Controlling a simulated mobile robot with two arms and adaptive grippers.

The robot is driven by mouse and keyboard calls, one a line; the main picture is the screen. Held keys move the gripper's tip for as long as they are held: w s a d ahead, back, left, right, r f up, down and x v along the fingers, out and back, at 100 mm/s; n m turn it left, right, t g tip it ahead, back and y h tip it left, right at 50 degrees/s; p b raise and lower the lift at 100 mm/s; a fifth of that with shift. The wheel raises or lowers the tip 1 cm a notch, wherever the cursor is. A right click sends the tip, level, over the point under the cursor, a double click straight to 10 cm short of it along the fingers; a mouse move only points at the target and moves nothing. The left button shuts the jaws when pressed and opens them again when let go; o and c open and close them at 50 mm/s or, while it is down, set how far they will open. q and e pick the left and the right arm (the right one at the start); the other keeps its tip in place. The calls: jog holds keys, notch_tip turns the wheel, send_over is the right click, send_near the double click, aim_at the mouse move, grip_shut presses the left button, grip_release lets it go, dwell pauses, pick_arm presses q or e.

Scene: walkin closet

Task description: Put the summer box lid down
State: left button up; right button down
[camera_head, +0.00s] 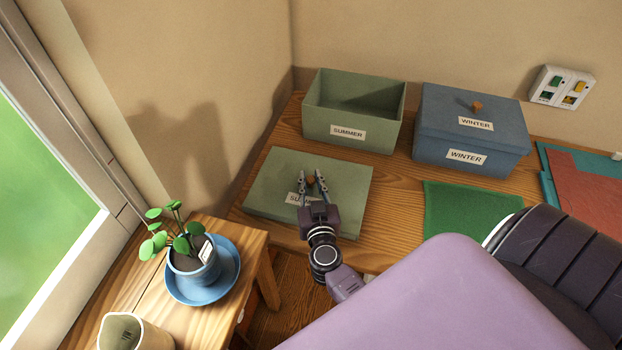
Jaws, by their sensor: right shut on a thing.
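The summer box lid (345,182) is a flat green rectangle with a partly hidden label. It lies at the left end of the wooden table, in front of the summer box; whether its whole underside touches the wood I cannot tell. The green summer box (385,130) stands open behind it, with a SUMMER label on its front. My right gripper (312,180) is over the lid, shut on the lid's small wooden knob (311,180). My left gripper is not in view.
A closed blue winter box (437,150) stands right of the summer box. A green cloth (465,213) lies before it, with red and teal folders (590,190) farther right. A potted plant (183,258) on a blue saucer (226,282) stands on a low stool at left.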

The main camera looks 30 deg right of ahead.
jog(key=shift+s+f, duration=0.1)
jog(key=shift+f, duration=0.1)
jog(key=c, duration=1.7)
grip_release()
jog(key=shift+s+a+f, duration=0.1)
jog(key=shift+f, duration=0.15)
jog(key=shift+r, duration=0.2)
jog(key=v, duration=0.4)
jog(key=r+v, duration=0.1)
jog(key=v, duration=0.6)
jog(key=shift+s+a+r+b, duration=0.15)
jog(key=shift+s+r+b, duration=0.1)
jog(key=shift+r+b, duration=0.05)
